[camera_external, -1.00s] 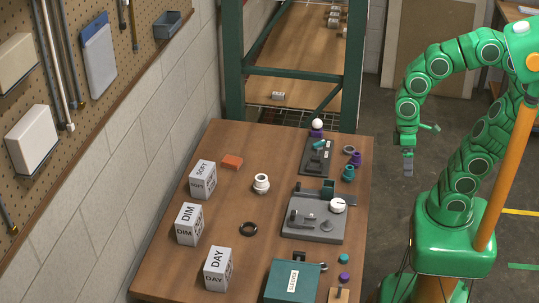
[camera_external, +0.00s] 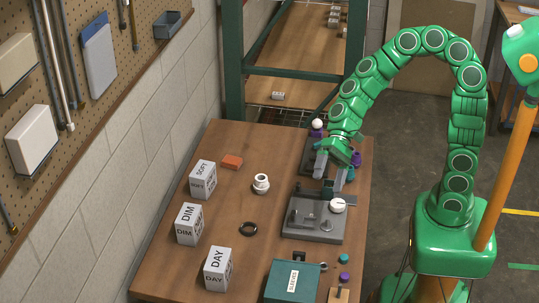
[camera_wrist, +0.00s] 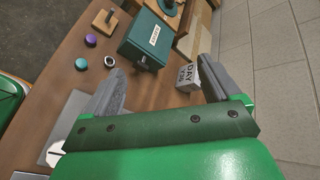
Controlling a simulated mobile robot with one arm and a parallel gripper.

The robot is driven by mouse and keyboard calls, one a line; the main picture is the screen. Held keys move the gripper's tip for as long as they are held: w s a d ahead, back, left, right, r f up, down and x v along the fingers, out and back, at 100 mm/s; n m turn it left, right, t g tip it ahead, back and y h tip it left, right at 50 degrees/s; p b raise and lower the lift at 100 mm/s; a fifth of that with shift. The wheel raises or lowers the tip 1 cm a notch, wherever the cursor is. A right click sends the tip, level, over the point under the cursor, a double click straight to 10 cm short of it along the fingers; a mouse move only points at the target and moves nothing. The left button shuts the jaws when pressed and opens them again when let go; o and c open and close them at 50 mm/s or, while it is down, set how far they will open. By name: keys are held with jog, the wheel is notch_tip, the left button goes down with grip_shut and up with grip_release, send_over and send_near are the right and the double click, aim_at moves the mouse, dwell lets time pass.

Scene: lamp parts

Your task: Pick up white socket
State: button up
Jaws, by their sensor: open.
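The white socket (camera_external: 261,184) stands upright on the wooden table, near its middle, in the external view. It is a short, stepped white part with an opening at the top. My gripper (camera_external: 330,178) is open and empty, to the right of the socket and above the table's dark fixtures. The wrist view shows the two grey fingers (camera_wrist: 162,70) spread apart with nothing between them. I cannot make out the socket in the wrist view.
A grey fixture plate (camera_external: 316,233) with a white dial (camera_external: 338,205) lies below my gripper. A black ring (camera_external: 248,229) lies in front of the socket. DIM (camera_external: 188,224), SOFT (camera_external: 202,180) and DAY (camera_external: 217,268) blocks line the left. An orange block (camera_external: 232,162) lies behind the socket.

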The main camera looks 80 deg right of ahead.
jog(key=w+d+f+m+t+y, duration=0.1)
jog(key=w+d+f+m+t, duration=0.15)
jog(key=w+m, duration=0.4)
jog(key=m+t+h, duration=0.5)
jog(key=m+t, duration=0.2)
jog(key=m, duration=0.7)
send_near(257, 186)
jog(key=shift+w+a+f, duration=0.1)
jog(key=shift+w+f, duration=0.25)
jog(key=shift+w, duration=0.2)
jog(key=shift+w+f, duration=0.35)
jog(key=shift+w, duration=0.2)
jog(key=shift+w+f, duration=0.15)
jog(key=shift+f, duration=0.05)
jog(key=shift+x, duration=1.25)
jog(key=x, duration=0.3)
jog(key=shift+a+f, duration=0.15)
jog(key=shift+a, duration=0.15)
jog(key=shift+w+a+f, duration=0.25)
jog(key=shift+w+a, duration=0.1)
jog(key=shift+w, duration=0.25)
jog(key=shift+c, duration=0.2)
